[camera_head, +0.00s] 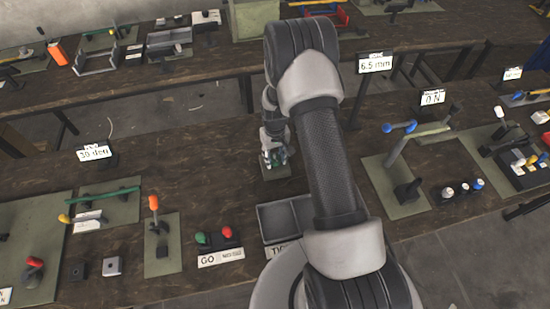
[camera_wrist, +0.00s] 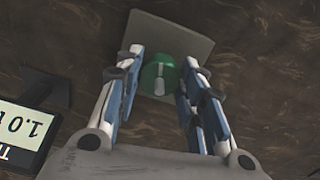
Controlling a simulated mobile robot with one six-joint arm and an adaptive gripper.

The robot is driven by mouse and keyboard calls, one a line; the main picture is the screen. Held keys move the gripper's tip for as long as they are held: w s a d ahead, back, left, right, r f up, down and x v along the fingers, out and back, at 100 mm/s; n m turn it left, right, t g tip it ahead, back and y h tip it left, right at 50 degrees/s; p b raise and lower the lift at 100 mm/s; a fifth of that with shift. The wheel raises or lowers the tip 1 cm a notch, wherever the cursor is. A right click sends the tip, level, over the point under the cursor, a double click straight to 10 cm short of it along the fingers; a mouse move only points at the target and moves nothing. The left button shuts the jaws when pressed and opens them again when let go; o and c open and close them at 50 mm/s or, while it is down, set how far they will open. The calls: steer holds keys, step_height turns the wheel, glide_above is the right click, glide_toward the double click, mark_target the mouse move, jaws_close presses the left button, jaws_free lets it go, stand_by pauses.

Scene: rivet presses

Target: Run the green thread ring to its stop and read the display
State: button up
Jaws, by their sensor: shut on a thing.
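The green thread ring (camera_wrist: 152,76) with a pale stub shows in the wrist view, over a grey square plate (camera_wrist: 186,42). My gripper (camera_wrist: 160,82) reaches down over it, its fingertips at the ring's two sides, shut on the ring. In the head view my gripper (camera_head: 274,154) is at the same small plate (camera_head: 284,173) on the bench, and the ring is mostly hidden by the fingers. A display (camera_wrist: 20,135) at the left edge of the wrist view reads "1.0" with more cut off.
Other displays read "6.5 mm" (camera_head: 375,64), "0 N" (camera_head: 432,97) and "30 deg" (camera_head: 94,152). An open grey tray (camera_head: 268,237) stands in front of the plate. Green and red knobs (camera_head: 227,231) are left of the tray. Bench is bare left of my gripper.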

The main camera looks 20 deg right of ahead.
mark_target(275, 159)
steer(key=o, duration=1.1)
steer(key=shift+c, duration=0.2)
steer(key=shift+r, duration=0.1)
step_height(275, 159, up, 12)
stand_by(1.0)
